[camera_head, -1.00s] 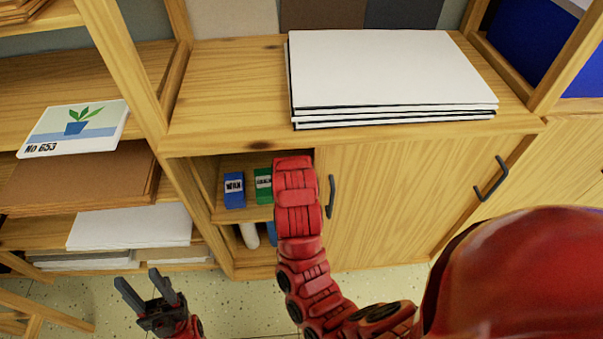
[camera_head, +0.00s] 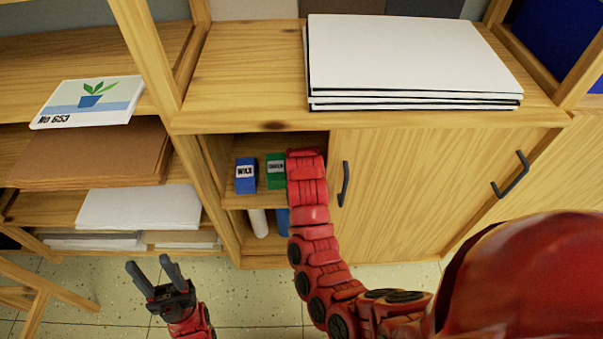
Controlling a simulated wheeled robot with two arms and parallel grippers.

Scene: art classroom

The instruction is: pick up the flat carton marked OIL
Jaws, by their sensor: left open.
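I see no carton whose label reads OIL. In the open cupboard, a blue carton marked WAX (camera_head: 246,176) stands upright on the shelf. A green carton (camera_head: 275,171) stands just right of it; its small label is hard to read. My left gripper (camera_head: 154,270) is open and empty, low at the left, over the floor in the picture and apart from the cartons. My other red arm rises in front of the cupboard's opening and hides the shelf to the right of the green carton. Its gripper does not show.
A sliding door (camera_head: 400,195) with a dark handle covers the cupboard's right part. A white roll (camera_head: 258,222) and a blue item (camera_head: 283,222) stand on the lower level. White boards (camera_head: 415,60) lie on top. An open rack with a plant picture (camera_head: 88,102) stands left.

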